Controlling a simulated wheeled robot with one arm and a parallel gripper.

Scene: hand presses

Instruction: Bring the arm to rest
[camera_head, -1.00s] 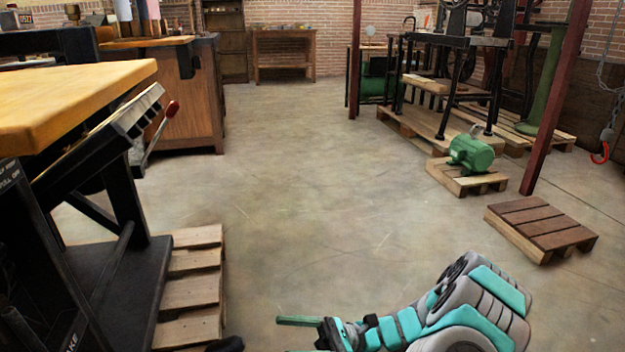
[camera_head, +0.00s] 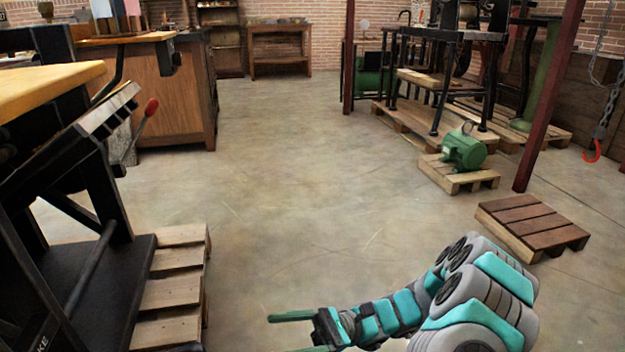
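My arm (camera_head: 480,295), teal and grey, shows at the bottom right of the head view. It is bent, with the forearm reaching left, low in the picture. My gripper (camera_head: 281,333) is at its left end, with two green fingers pointing left. The fingers are apart with only bare floor seen between them, so it is open and empty. The lower finger is partly cut off by the bottom edge of the picture. Nothing is seen touching the arm or gripper.
A black press with a wooden top (camera_head: 45,85) and a red-knobbed lever stands at left on a pallet (camera_head: 172,290). At right are an empty pallet (camera_head: 533,225), a green motor (camera_head: 463,150), a red post (camera_head: 550,95) and a hanging hook (camera_head: 592,153). The middle floor is clear.

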